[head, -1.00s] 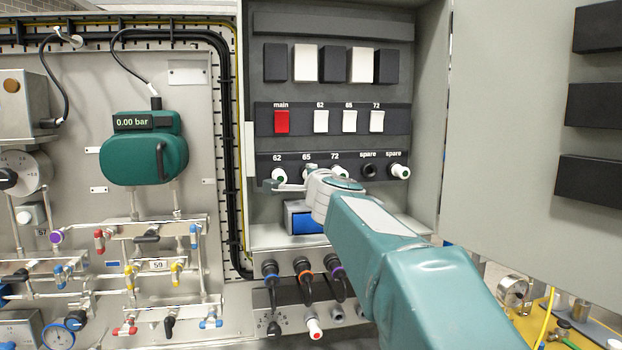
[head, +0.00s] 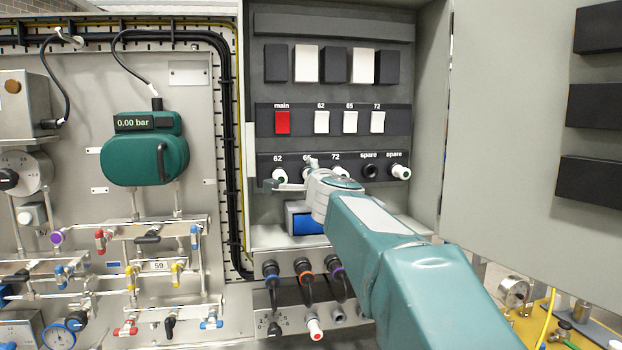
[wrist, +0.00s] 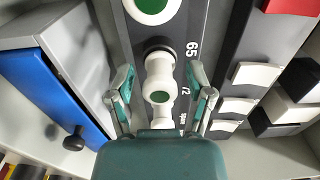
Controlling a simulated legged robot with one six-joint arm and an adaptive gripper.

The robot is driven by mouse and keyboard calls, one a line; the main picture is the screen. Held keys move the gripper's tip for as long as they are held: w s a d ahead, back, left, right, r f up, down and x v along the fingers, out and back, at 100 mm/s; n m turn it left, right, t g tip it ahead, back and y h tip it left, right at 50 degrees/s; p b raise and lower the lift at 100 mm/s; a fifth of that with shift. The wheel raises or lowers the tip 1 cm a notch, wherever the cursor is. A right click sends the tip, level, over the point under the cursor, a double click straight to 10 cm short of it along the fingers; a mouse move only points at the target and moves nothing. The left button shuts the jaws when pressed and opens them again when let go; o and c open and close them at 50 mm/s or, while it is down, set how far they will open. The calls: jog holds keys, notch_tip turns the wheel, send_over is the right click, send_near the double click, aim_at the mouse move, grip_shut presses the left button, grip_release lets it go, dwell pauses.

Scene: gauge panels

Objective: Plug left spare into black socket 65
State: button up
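The label 65 (wrist: 192,48) shows beside a black socket (wrist: 157,44) in the wrist view. A white plug with a green end (wrist: 159,82) is at this socket, between my gripper's fingers (wrist: 162,88). Gaps show on both sides of the plug, so the gripper is open around it. How deep the plug sits cannot be told. In the head view my gripper (head: 300,178) covers the 65 position. The left spare place (head: 369,171) is a bare black socket.
White plugs with green stand at 62 (head: 279,175) and the right spare (head: 400,172), close along the row. The open cabinet door (head: 500,120) stands at the right. Switches (head: 321,121) are above the row.

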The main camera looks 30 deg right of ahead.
dwell(0.3)
jog(key=v, duration=1.2)
jog(key=s+a+f+n+g+y, duration=0.2)
jog(key=s+a+f+n+y, duration=0.15)
jog(key=a+f+n, duration=0.3)
jog(key=s+a+f+n+g+y, duration=0.2)
jog(key=s+a+f+n+y, duration=0.15)
jog(key=a+f+n, duration=0.3)
jog(key=s+f+n+g+h, duration=0.2)
jog(key=s+f+n+g, duration=0.5)
jog(key=s+f, duration=0.8)
notch_tip(320, 180, down, 2)
jog(key=shift+a+f+n+g, duration=0.1)
jog(key=shift+a+n+g, duration=0.3)
jog(key=shift+n, duration=0.1)
